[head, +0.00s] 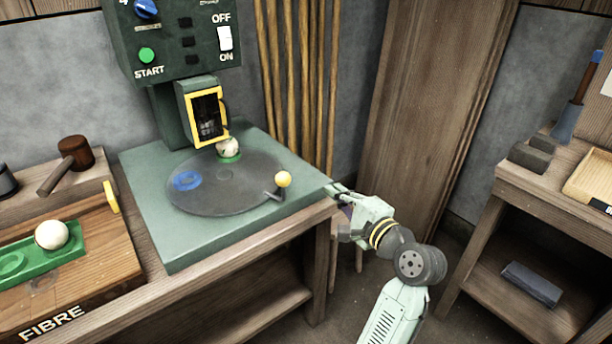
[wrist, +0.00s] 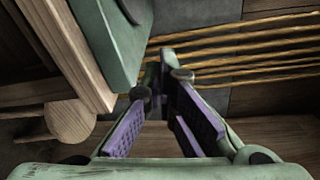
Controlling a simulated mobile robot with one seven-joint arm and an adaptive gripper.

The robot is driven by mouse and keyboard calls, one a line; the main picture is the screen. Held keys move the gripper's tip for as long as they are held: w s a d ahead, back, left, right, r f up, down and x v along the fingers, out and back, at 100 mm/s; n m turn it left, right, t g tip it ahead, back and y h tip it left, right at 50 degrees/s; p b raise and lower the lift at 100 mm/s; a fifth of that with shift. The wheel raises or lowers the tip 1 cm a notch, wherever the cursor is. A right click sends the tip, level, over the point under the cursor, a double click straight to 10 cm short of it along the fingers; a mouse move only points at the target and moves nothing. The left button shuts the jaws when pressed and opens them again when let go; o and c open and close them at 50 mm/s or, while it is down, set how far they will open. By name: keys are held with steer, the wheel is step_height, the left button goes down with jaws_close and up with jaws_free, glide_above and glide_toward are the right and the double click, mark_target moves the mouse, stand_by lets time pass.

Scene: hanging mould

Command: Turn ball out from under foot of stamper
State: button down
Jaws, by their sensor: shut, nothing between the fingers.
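A white ball (head: 228,147) sits in a green ring seat at the back of a round grey turntable (head: 225,192), directly below the stamper's yellow-framed head (head: 206,115). A blue ring seat (head: 187,180) on the turntable's left is empty. A short crank with a yellow knob (head: 283,179) stands at the turntable's front right edge. My gripper (head: 334,188) is beside the machine's right corner, right of the knob and apart from it. In the wrist view my gripper (wrist: 169,68) has its purple-padded fingers converging at the tips, with nothing held.
The stamper's green base (head: 180,250) stands on a wooden bench. Wooden poles (head: 296,80) lean behind. A shelf unit (head: 560,210) stands at right.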

steer(key=r+p+x, duration=0.1)
steer(key=p+x, duration=0.1)
steer(key=x, duration=0.8)
steer(key=shift+s+a+p, duration=0.15)
steer(key=shift+s+a, duration=0.4)
steer(key=shift+s, duration=0.35)
steer(key=shift+s+a+p, duration=0.15)
steer(key=shift+s+a, duration=0.45)
steer(key=shift+s, duration=0.3)
steer(key=shift+a, duration=0.1)
